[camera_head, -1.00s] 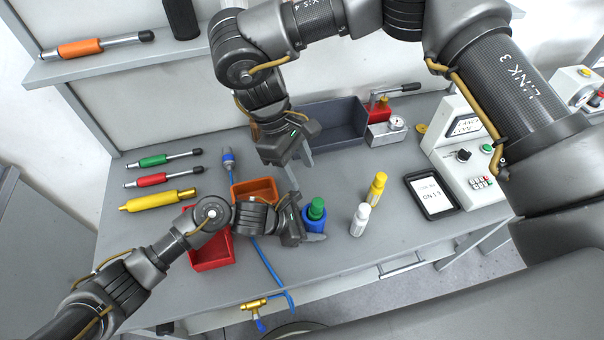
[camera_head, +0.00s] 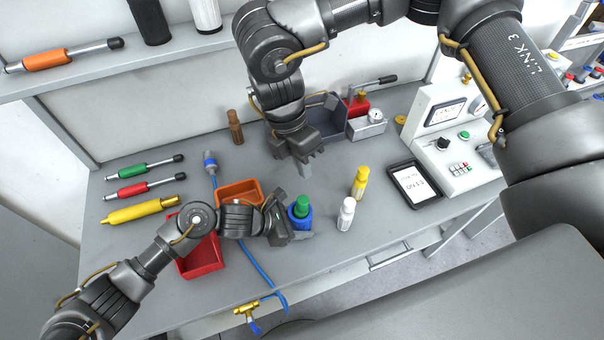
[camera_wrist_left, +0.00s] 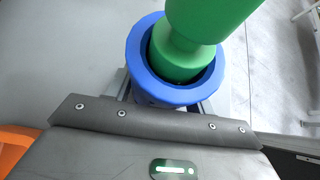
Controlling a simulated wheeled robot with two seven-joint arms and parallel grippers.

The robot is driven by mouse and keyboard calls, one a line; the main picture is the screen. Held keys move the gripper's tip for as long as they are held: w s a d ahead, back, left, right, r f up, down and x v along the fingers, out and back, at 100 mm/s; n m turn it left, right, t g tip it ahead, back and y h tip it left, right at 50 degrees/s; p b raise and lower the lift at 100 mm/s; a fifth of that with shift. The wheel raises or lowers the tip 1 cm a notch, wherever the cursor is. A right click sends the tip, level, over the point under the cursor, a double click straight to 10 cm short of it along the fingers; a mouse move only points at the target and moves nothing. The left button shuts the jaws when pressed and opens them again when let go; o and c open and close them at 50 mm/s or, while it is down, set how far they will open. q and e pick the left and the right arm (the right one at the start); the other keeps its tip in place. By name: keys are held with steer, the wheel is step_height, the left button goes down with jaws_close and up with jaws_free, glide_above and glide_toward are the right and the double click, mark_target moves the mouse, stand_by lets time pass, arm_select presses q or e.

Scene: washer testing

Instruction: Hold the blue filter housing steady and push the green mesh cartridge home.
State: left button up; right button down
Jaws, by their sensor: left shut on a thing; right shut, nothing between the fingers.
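The blue filter housing (camera_head: 300,222) stands on the bench near its front edge. My left gripper (camera_head: 290,230) is shut on it from the left. The green mesh cartridge (camera_head: 302,205) sits in the housing's mouth, with its top sticking up above the rim. In the left wrist view the housing (camera_wrist_left: 137,62) shows as a blue ring around the narrower part of the green cartridge (camera_wrist_left: 200,25), whose wide top rises out of frame. My right gripper (camera_head: 305,170) is shut and empty, pointing down behind the housing and clear of the cartridge.
A white bottle (camera_head: 346,214) and a yellow bottle (camera_head: 360,183) stand to the right of the housing. An orange bin (camera_head: 240,190) and a red bin (camera_head: 203,258) are on the left. A tablet (camera_head: 414,184) and a test console (camera_head: 455,150) stand further right.

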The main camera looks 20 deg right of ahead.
steer(key=n, duration=0.6)
steer(key=s+n, duration=0.1)
steer(key=n, duration=0.5)
steer(key=n+t+y, duration=0.1)
steer(key=n, duration=0.5)
steer(key=shift+s+d+f, duration=0.2)
steer(key=shift+d+f, duration=0.1)
steer(key=shift+d, duration=0.05)
steer(key=n, duration=0.5)
steer(key=shift+s, duration=0.2)
steer(key=n, duration=0.5)
steer(key=shift+s+a+f+t+y, duration=0.1)
steer(key=shift+s+a+t+y, duration=0.1)
steer(key=shift+t+y, duration=0.1)
steer(key=n, duration=0.5)
steer(key=shift+a, duration=0.2)
steer(key=n, duration=0.4)
steer(key=shift+a+f, duration=0.1)
steer(key=shift+a, duration=0.05)
steer(key=n, duration=0.4)
steer(key=shift+w+t, duration=0.15)
steer(key=shift+t, duration=0.15)
